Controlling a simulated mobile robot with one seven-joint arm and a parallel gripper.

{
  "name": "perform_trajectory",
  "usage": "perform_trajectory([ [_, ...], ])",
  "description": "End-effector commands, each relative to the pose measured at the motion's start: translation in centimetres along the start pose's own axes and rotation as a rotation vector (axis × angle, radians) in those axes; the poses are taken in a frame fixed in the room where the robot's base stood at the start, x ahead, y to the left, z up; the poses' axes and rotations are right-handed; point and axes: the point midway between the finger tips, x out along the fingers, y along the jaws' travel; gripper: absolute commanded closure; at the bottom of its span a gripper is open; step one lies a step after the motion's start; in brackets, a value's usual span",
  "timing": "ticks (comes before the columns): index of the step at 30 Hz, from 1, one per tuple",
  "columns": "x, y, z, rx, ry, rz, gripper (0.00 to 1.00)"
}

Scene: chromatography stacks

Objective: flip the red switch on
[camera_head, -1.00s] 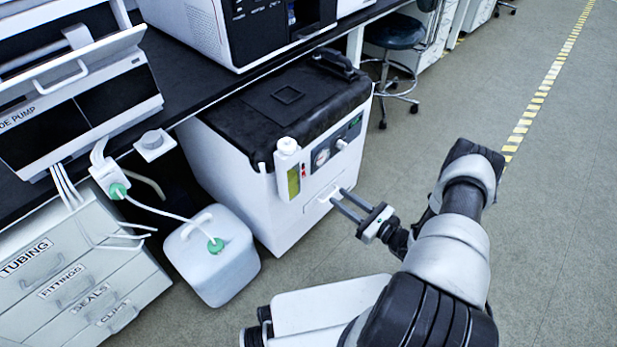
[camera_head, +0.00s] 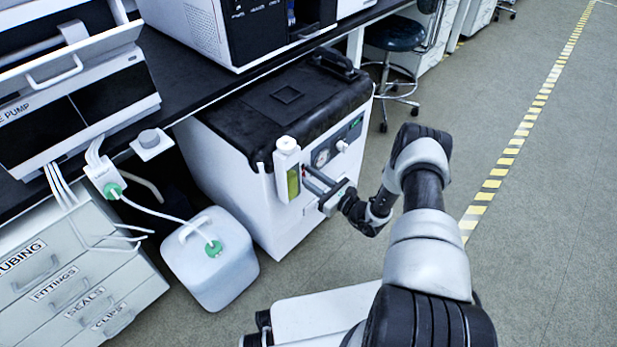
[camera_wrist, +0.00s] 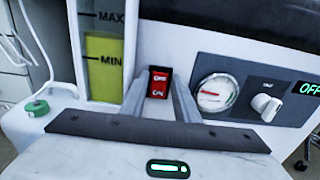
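The red switch (camera_wrist: 158,86) is a small rocker on the white front of the floor unit (camera_head: 279,219). In the wrist view it carries white lettering, with ON on its lower half, and its top is darker. My gripper (camera_head: 307,178) is up at the panel, its two fingers pointing at the switch. In the wrist view the fingers (camera_wrist: 159,90) are apart, one on each side of the switch, with nothing held. I cannot tell whether they touch it. In the head view the fingers largely hide the switch. A display (camera_wrist: 310,88) at the right reads OFF.
Left of the switch is a MIN/MAX level bottle (camera_wrist: 104,60). Right of it are a round gauge (camera_wrist: 214,92) and a white knob (camera_wrist: 266,105). A white jug (camera_head: 208,262) with a tube stands left of the unit. The floor at right is clear.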

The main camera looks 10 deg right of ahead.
Motion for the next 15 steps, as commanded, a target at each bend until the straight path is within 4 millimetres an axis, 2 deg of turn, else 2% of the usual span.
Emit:
perform_trajectory([
  [3,-0.01,0.00,0.02,0.000,0.000,0.000,0.72],
  [9,-0.03,0.00,0.02,0.000,0.000,0.000,1.00],
  [15,-0.08,0.04,-0.34,0.003,-0.050,0.000,1.00],
])
